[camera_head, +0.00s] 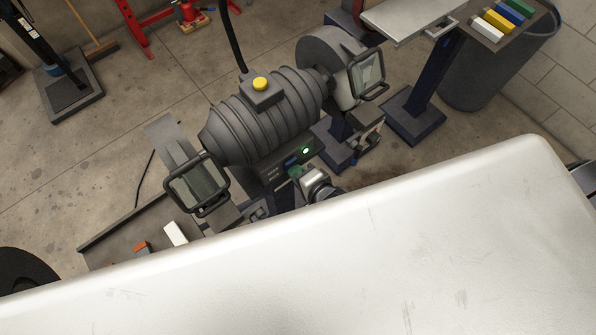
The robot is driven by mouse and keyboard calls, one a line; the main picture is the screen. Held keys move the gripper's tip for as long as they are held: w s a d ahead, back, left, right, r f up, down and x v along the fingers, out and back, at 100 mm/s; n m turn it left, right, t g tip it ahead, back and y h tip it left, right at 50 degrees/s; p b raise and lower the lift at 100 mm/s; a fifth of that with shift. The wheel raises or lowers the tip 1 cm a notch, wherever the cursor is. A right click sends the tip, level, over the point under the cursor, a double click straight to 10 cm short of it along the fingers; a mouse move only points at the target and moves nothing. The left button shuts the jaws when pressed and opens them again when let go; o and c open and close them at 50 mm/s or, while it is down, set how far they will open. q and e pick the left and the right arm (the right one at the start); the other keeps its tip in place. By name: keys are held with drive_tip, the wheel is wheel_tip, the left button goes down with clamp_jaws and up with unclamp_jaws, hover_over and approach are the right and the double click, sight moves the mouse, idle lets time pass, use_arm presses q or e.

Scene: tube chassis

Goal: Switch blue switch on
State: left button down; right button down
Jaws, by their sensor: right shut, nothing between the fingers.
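A dark grey bench grinder (262,122) stands in the middle of the head view. On its front panel is a small blue switch (291,161), with a lit green light (306,151) to its right. My right gripper (298,173) is just below the switch, close to the panel. It is shut and empty. I cannot tell whether its fingertips touch the switch, and the switch's exact position is too small to make out. My left gripper is out of view.
Framed clear shields (198,187) stand out at both ends. A tray with a white block (175,234) lies at the lower left. Coloured blocks (508,14) lie on a stand at the upper right.

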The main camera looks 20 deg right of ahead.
drive_tip(key=shift+w+r, duration=0.1)
drive_tip(key=shift+r, duration=0.1)
drive_tip(key=shift+r+p, duration=0.8)
drive_tip(key=shift+p, duration=0.15)
drive_tip(key=shift+f, duration=0.1)
